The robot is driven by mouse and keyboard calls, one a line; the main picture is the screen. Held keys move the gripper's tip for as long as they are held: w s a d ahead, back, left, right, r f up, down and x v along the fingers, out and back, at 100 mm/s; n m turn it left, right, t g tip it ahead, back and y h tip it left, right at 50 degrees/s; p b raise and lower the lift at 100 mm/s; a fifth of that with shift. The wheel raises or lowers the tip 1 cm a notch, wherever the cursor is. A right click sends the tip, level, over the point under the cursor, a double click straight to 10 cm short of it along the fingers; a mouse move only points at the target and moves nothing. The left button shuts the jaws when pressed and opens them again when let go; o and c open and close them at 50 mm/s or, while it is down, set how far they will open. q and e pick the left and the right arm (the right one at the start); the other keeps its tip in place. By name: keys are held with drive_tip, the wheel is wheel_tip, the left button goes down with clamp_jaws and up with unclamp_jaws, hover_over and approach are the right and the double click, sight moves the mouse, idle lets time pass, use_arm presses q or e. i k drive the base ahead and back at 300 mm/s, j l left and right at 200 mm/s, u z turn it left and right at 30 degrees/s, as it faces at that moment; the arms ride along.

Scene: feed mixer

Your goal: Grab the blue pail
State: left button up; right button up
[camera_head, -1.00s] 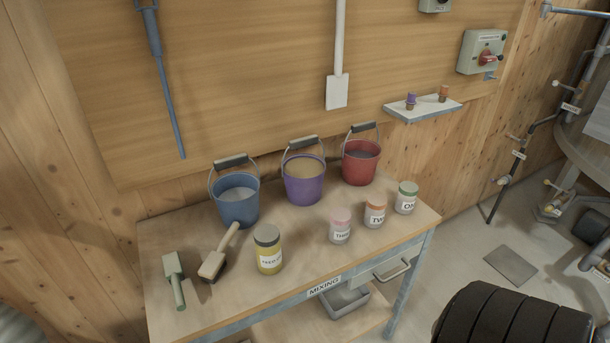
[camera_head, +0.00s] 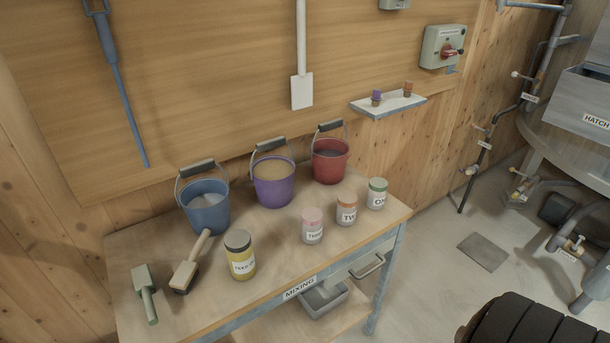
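The blue pail (camera_head: 207,213) stands upright at the back left of the wooden mixing table (camera_head: 200,296). Something pale fills part of it. Its wire handle with a dark grip (camera_head: 196,168) is raised above the rim. A wooden-handled brush (camera_head: 190,263) lies close in front of it. Neither of my grippers shows in the head view; only a black ribbed part, which seems to be my own arm, is at the bottom right.
A purple pail (camera_head: 273,192) and a red pail (camera_head: 329,167) stand to the right of the blue one. A wall shelf (camera_head: 388,105) is above right.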

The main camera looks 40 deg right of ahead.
sight(205, 201)
drive_tip(key=i+z, duration=0.1)
drive_tip(key=z, duration=0.9)
drive_tip(key=i+j+z, duration=0.15)
drive_tip(key=i+j, duration=0.1)
drive_tip(key=i, duration=0.1)
